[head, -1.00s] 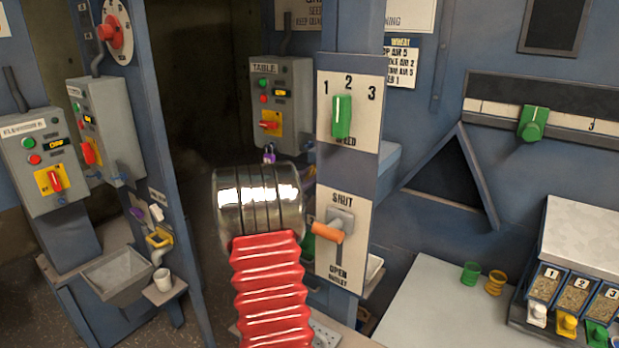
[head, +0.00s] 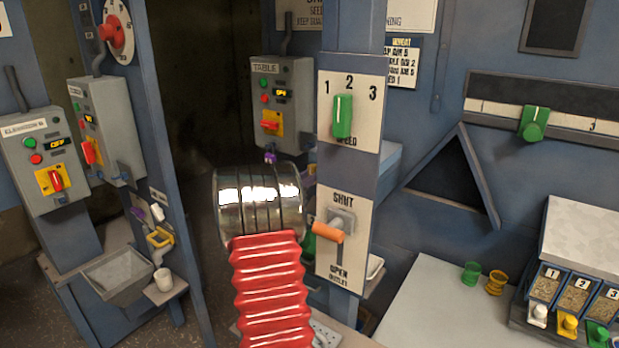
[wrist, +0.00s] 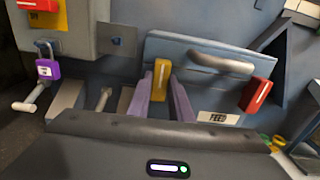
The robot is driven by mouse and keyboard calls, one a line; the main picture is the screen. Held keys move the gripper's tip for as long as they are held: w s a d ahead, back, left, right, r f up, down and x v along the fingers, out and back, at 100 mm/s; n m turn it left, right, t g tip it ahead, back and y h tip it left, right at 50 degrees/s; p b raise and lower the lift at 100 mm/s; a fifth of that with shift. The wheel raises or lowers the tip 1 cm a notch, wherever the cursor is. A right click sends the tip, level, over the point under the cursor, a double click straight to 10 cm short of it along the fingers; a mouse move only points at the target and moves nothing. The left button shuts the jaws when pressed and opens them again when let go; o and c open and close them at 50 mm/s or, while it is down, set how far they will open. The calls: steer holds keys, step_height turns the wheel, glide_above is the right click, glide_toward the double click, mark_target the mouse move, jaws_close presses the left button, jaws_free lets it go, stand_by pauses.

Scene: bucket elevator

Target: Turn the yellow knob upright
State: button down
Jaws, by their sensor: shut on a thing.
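The yellow knob (wrist: 162,79) has a white line down its face and shows in the middle of the wrist view. It looks close to upright there, with its top leaning slightly right in the picture. My gripper (wrist: 160,92) has its two purple fingers on either side of the knob and is shut on it. In the head view, I do not see my gripper or this knob, as my red and chrome arm and the post are in front.
A grey bar handle (wrist: 220,64) and a red lever (wrist: 257,95) are right of the knob, above a FEED label (wrist: 217,118). A purple padlock (wrist: 47,69) hangs at left. The post panel (head: 350,185) with a green knob and an orange-handled lever stands beside my arm.

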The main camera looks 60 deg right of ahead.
steer(key=shift+f, duration=0.4)
steer(key=c, duration=2)
jaws_free()
steer(key=o, duration=0.4)
steer(key=shift+r, duration=0.2)
steer(key=shift+r, duration=0.1)
steer(key=a, duration=0.4)
steer(key=w+a, duration=0.1)
steer(key=a, duration=0.4)
steer(key=w+a, duration=0.1)
steer(key=a, duration=0.3)
steer(key=shift+w+a, duration=0.1)
steer(key=shift+a, duration=0.25)
